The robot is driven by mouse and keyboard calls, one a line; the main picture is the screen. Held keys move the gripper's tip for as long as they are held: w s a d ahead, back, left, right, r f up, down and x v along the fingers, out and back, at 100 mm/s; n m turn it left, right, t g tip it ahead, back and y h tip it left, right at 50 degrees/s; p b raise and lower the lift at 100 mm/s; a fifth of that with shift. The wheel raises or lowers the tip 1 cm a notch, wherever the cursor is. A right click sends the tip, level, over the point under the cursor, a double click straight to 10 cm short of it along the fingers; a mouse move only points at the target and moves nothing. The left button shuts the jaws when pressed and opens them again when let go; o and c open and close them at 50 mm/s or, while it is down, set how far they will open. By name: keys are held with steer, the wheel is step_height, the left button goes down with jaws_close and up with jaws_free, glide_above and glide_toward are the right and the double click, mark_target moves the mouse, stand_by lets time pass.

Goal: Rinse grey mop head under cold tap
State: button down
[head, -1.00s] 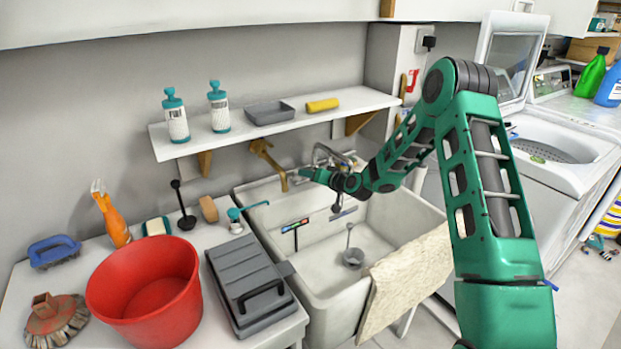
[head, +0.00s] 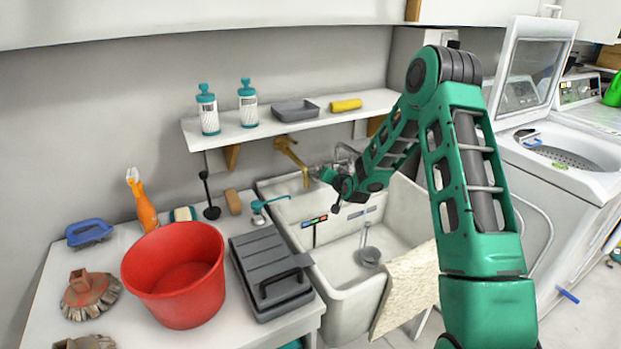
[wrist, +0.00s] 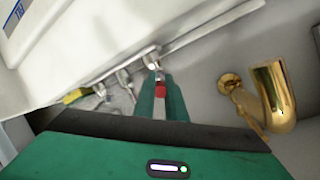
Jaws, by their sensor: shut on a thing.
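My gripper (head: 322,174) reaches over the back of the white sink (head: 345,298), just right of the brass tap (head: 304,172) and close to the chrome tap (head: 346,156). In the wrist view my gripper (wrist: 161,90) is shut on a small red part (wrist: 160,91), in line with a chrome fitting (wrist: 152,62); whether they are joined is unclear. The brass spout (wrist: 272,95) is to its right. No grey mop head is clearly identifiable. A grey cup-shaped tool with a handle (head: 370,257) stands in the sink. A brownish fringed head (head: 90,291) lies on the left counter.
A red bucket (head: 175,285) and grey lidded box (head: 270,278) stand on the counter left of the sink. A shelf (head: 255,135) with bottles hangs above. A washer (head: 560,175) stands at right.

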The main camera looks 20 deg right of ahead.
steer(key=shift+f, duration=0.1)
stand_by(0.3)
steer(key=c, duration=1.8)
jaws_free()
steer(key=shift+s, duration=0.1)
steer(key=shift+c, duration=0.2)
steer(key=shift+o, duration=0.2)
steer(key=v, duration=1)
steer(key=shift+s+a, duration=0.15)
steer(key=shift+s, duration=0.15)
